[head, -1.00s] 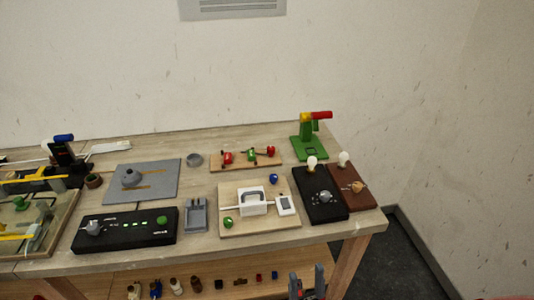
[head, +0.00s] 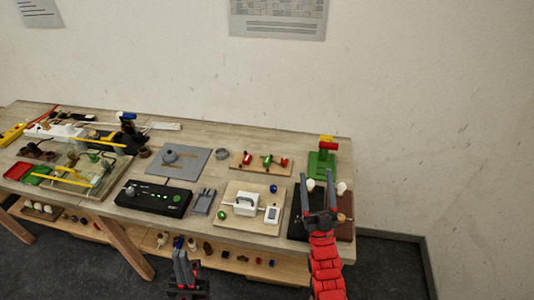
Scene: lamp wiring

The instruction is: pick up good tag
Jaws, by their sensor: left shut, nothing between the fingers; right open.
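I cannot make out a tag marked as good anywhere in the head view; anything like it is too small to tell or hidden. My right gripper (head: 320,190) is open and empty, over the black board (head: 296,226) and brown board (head: 345,230) at the table's right end. Its fingers point toward the green stand (head: 321,165) with a red and yellow top, and it hides part of both boards. My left gripper (head: 182,252) is shut and empty, in front of the table's front edge, below the black box with green lights (head: 153,197).
A wooden board with a white unit (head: 245,205) lies left of my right gripper. Behind it is a board with red and green parts (head: 262,163). A grey plate (head: 185,163) and a red tray (head: 18,172) are further left. A lower shelf (head: 268,266) holds small parts.

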